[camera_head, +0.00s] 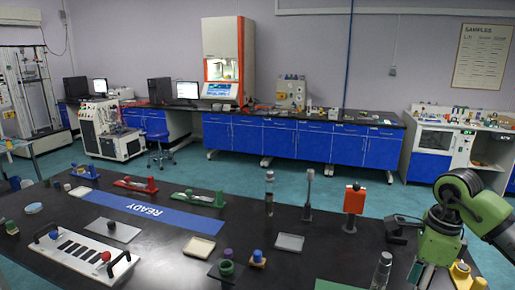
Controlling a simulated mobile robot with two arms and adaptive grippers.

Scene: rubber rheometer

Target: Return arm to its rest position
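My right arm, green and dark grey, comes in at the right edge and bends down over the right end of the black bench (330,255). Its green joints show clearly, but no pair of fingertips can be made out. A dark part (414,272) beside its lower green joint may belong to its gripper; I cannot tell whether that is open or shut. My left arm and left gripper are not in view. The rheometer (222,60), a tall white and orange machine, stands on the blue cabinets along the back wall.
Near my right arm stand a clear cylinder (382,270), an orange-topped post (353,205), a grey post (308,192) and a black device (398,229). A blue READY strip (150,210), trays and small fixtures lie further left. Open floor separates the bench from the back cabinets.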

